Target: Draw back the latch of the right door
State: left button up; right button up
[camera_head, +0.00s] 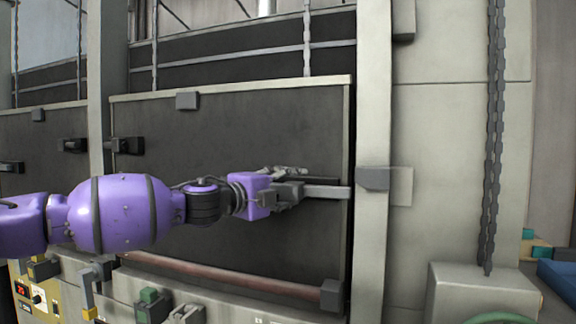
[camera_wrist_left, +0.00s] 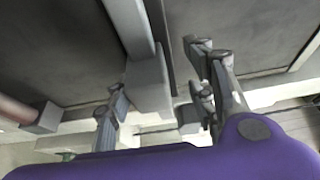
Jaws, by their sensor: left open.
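The right door (camera_head: 230,130) is a dark panel with a pale frame, shut behind my left arm. Its latch (camera_head: 328,192) is a grey horizontal bar near the door's right edge. My left gripper (camera_head: 290,190) is at the left end of this bar and hides part of it. In the left wrist view, the latch (camera_wrist_left: 148,85) shows as a grey bar with a wider block. The block lies between the spread fingers of my left gripper (camera_wrist_left: 160,90), which is open. I cannot tell whether either finger touches it. My right gripper is out of view.
A pale post (camera_head: 371,120) with a grey bracket (camera_head: 373,179) stands right of the door. A reddish bar (camera_head: 220,276) runs along the door's bottom. A chain (camera_head: 494,120) hangs at the right. A control panel (camera_head: 38,300) is at the lower left.

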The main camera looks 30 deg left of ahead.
aim_at(285, 184)
pick_arm(q)
jog(key=shift+r, duration=4.4)
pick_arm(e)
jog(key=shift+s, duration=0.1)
pick_arm(q)
jog(key=shift+s+a, duration=0.1)
jog(key=shift+s+a, duration=0.15)
jog(key=shift+s, duration=0.2)
jog(key=s+a+b, duration=0.1)
jog(key=s+b, duration=0.1)
jog(key=s, duration=0.6)
jog(key=shift+b, duration=0.35)
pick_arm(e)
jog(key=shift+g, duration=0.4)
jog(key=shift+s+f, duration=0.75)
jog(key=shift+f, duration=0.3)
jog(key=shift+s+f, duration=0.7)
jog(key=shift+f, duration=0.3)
